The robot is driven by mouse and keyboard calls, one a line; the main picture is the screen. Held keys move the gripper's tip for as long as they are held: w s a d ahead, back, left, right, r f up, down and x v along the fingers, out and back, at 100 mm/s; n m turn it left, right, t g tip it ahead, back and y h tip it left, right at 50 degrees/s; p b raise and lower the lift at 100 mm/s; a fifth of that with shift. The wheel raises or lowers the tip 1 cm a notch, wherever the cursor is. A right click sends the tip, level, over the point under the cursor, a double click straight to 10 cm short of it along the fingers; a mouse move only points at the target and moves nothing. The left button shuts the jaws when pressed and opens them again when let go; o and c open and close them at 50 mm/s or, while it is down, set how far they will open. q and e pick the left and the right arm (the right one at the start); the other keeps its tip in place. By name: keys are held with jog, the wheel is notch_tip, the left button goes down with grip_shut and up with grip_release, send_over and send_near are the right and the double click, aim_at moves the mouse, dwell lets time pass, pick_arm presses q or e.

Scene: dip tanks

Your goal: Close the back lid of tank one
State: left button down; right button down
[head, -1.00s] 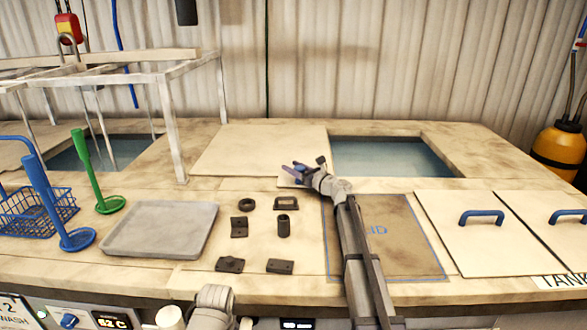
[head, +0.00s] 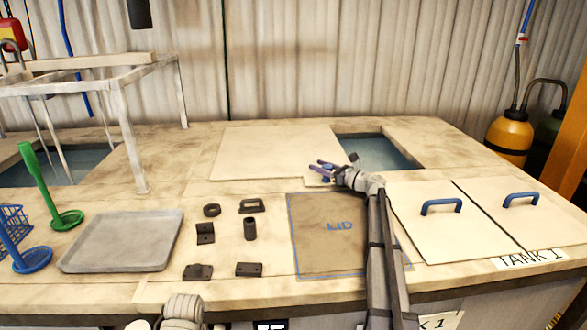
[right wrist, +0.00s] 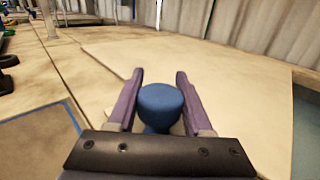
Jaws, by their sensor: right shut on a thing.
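The back lid (head: 270,152) is a flat cream panel lying at the back of the bench. It covers the left part of a tank opening, and blue-grey liquid (head: 378,155) shows to its right. My right gripper (head: 325,168) is at the lid's front right part. In the right wrist view its purple fingers (right wrist: 158,100) are on both sides of a blue knob (right wrist: 160,102), shut on it. The knob's lower part is hidden by the gripper body. My left gripper is not in view.
Two cream lids with blue handles (head: 440,207) lie at the right by a TANK 1 label (head: 530,258). A marked LID area (head: 325,255) is bare. A grey tray (head: 125,240) and several dark parts (head: 250,229) are left. A white frame (head: 128,140) stands further left.

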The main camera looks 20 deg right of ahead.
jog(key=s+d, duration=0.1)
jog(key=d, duration=0.5)
jog(key=s+d, duration=0.1)
jog(key=d, duration=0.2)
jog(key=shift+s+d, duration=0.25)
jog(key=shift+s, duration=0.1)
jog(key=shift+c, duration=1.6)
grip_release()
jog(key=shift+r, duration=0.1)
notch_tip(320, 180, up, 10)
jog(key=p, duration=1)
